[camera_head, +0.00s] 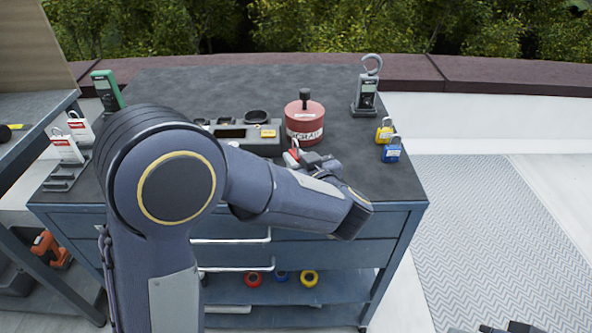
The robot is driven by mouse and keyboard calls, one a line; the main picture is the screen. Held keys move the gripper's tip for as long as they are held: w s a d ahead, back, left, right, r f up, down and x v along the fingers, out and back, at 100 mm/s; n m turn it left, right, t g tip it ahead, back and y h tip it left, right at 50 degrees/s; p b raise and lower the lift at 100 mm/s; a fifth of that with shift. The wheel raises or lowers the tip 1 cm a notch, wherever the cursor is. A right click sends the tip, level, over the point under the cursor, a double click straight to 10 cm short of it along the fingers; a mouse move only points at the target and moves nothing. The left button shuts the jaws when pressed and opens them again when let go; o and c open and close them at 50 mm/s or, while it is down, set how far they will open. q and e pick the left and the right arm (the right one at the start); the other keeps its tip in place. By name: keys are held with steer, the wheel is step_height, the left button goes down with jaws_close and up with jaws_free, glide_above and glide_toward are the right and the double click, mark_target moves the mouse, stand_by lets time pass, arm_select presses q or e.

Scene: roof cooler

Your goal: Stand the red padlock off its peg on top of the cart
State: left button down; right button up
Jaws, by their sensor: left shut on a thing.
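The red padlock (291,157) shows as a small red and pale patch above the cart top (330,85), just in front of the red round canister. My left gripper (301,159) is shut on it. My own forearm and wrist hide most of the gripper and the padlock's lower part, so I cannot tell whether the padlock touches the cart top. The peg is not clearly visible. At the bottom right edge a small dark part, likely my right gripper (516,327), just enters the view; its jaws cannot be made out.
A green meter (106,91) and tagged padlocks (67,148) are left. The back is clear.

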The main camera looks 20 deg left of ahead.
arm_select(q)
steer(key=shift+f, duration=1.4)
steer(key=shift+f, duration=0.15)
steer(key=c, duration=1.3)
jaws_free()
steer(key=shift+c, duration=0.2)
